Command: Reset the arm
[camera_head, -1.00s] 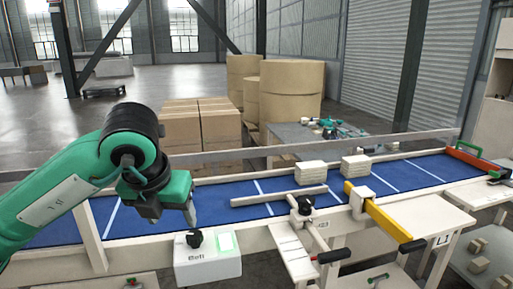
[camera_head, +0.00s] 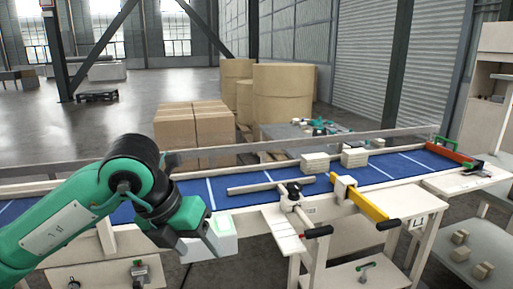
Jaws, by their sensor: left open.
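My left arm comes in from the left, green with black joints. My left gripper (camera_head: 192,246) is at its end, pointing down and right, in front of the conveyor's near edge. It is open, and I see nothing held in it. The blue conveyor belt (camera_head: 240,196) runs behind the gripper. My right gripper is not in view.
A wooden bar (camera_head: 268,186) and stacked pale blocks (camera_head: 315,163) lie on the belt. A yellow lever (camera_head: 368,205) and a black-handled lever (camera_head: 318,232) stick out at the near side. An orange gate (camera_head: 452,153) stands at the right end. Cartons (camera_head: 195,130) stand behind.

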